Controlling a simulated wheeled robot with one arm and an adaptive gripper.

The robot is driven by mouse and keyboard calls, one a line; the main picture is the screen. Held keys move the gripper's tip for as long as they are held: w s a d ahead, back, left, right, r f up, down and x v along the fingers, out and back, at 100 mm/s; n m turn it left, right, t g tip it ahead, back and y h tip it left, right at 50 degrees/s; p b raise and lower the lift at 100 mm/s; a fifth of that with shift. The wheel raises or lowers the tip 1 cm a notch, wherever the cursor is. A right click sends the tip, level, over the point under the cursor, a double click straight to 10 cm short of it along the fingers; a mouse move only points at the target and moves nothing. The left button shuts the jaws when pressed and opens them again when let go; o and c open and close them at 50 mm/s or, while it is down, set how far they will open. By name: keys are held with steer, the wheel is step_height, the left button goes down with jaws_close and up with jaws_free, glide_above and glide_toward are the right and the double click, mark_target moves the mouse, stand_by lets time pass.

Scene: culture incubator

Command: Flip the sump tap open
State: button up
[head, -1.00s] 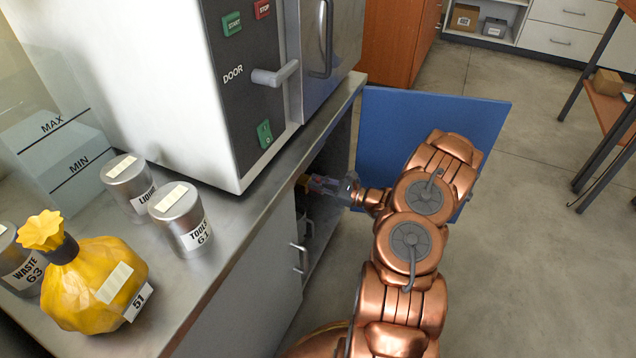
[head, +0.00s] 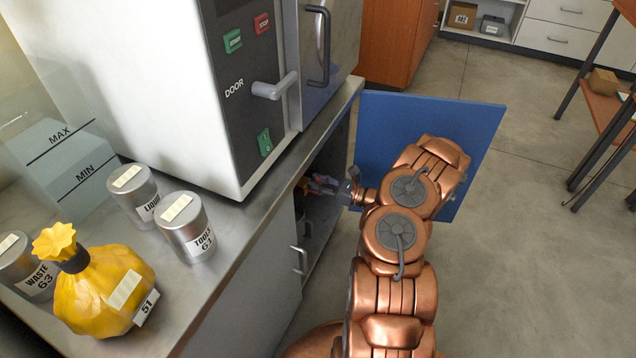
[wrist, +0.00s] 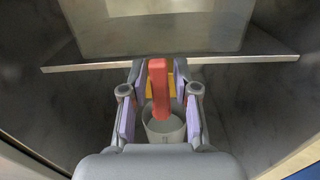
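The sump tap's red lever (wrist: 158,88) shows in the middle of the wrist view, long and narrow, with a yellow part (wrist: 173,87) behind it. A pale round cup or bucket (wrist: 163,130) is beyond the lever's near end. My gripper (wrist: 160,80) has its purple-padded fingers on either side of the lever. The fingers stand apart, with small gaps to the lever; I see no clear grip. In the head view my gripper (head: 322,185) is inside the open cabinet under the worktop, where the tap is mostly hidden.
The blue cabinet door (head: 385,125) stands open beside my arm. A metal edge (wrist: 230,59) crosses above the tap in the wrist view. The steel worktop (head: 240,225) holds the white incubator (head: 130,80), several cans and a yellow bag (head: 100,290).

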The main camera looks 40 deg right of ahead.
steer(key=shift+o, duration=0.6)
steer(key=v, duration=1.2)
steer(key=shift+f, duration=0.1)
